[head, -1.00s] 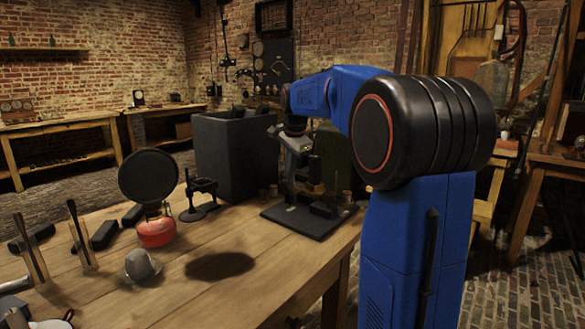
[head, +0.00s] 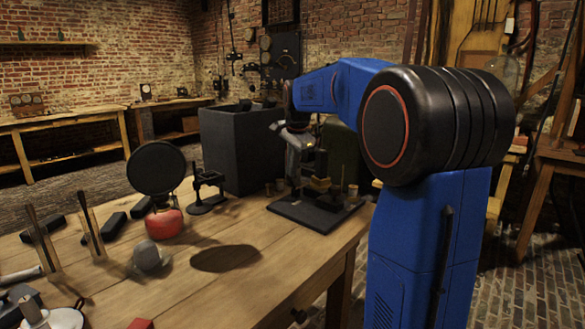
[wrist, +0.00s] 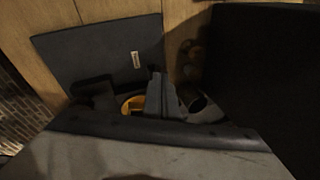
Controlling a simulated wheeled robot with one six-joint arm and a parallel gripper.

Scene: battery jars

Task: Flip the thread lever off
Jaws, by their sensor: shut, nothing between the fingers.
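A small apparatus with dark posts and a yellowish block (head: 320,184) stands on a dark base plate (head: 298,216) at the table's right end. The plate also shows in the wrist view (wrist: 105,50), with a small pale label and a yellow round part (wrist: 133,104) close to my fingers. I cannot single out the thread lever; it may be hidden or too dark. My gripper (head: 294,182) points down at the left side of the apparatus, its fingers shut and empty. In the wrist view its grey body covers the bottom and hides part of the apparatus. I cannot tell whether it touches anything.
A large dark box (head: 240,150) stands close behind and left of the plate. A black stand (head: 207,190), a round black disc (head: 157,168) and a red jar-like thing (head: 164,224) stand further left. Bare tabletop (head: 225,285) lies in front of the plate.

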